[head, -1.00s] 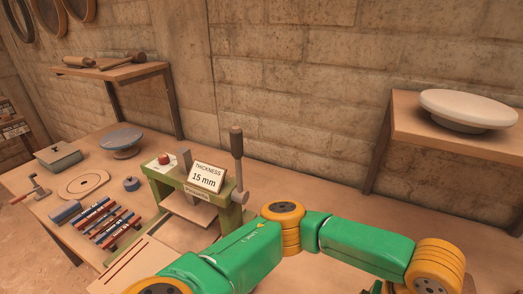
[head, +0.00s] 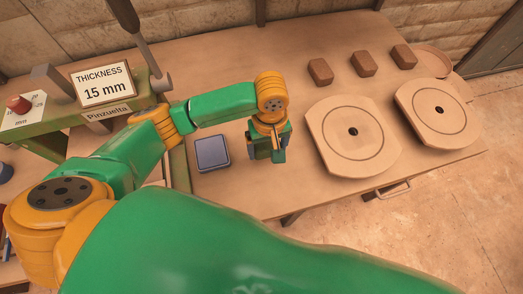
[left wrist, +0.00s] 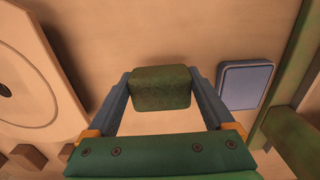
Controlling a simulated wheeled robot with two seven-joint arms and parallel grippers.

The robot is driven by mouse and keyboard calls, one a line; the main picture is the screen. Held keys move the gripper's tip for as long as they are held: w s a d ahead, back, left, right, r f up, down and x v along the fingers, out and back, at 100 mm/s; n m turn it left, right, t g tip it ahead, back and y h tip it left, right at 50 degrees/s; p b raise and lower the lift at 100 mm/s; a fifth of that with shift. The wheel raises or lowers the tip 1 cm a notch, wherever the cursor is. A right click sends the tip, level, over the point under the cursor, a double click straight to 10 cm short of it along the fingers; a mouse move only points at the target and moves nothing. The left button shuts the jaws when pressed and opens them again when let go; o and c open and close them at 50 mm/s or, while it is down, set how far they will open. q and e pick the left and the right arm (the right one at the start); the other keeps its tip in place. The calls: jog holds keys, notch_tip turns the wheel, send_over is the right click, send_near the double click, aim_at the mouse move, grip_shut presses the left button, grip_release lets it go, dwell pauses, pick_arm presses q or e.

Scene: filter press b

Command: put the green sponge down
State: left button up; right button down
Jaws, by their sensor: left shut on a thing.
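My left gripper (head: 270,152) is over the table, between a blue-grey square pad and a round-marked board, with its jaws pointing down. In the left wrist view its two fingers (left wrist: 160,90) are shut on the green sponge (left wrist: 161,87), a dark green block held between the fingertips. The wood tabletop shows beneath and around the sponge. I cannot tell whether the sponge touches the table. In the head view the sponge is mostly hidden by the gripper. My right gripper is not in view.
The blue-grey pad (head: 212,153) lies left of the gripper. Two boards with round discs (head: 353,137) (head: 440,109) lie to the right. Three brown blocks (head: 364,63) and a round dish (head: 432,61) are farther back. The press with its thickness sign (head: 103,83) stands left. Bare table lies behind the gripper.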

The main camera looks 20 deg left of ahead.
aim_at(263, 155)
pick_arm(q)
jog(key=f, duration=0.2)
jog(key=a+f, duration=0.1)
jog(key=f, duration=0.2)
jog(key=shift+w+a, duration=0.1)
jog(key=shift+w, duration=0.1)
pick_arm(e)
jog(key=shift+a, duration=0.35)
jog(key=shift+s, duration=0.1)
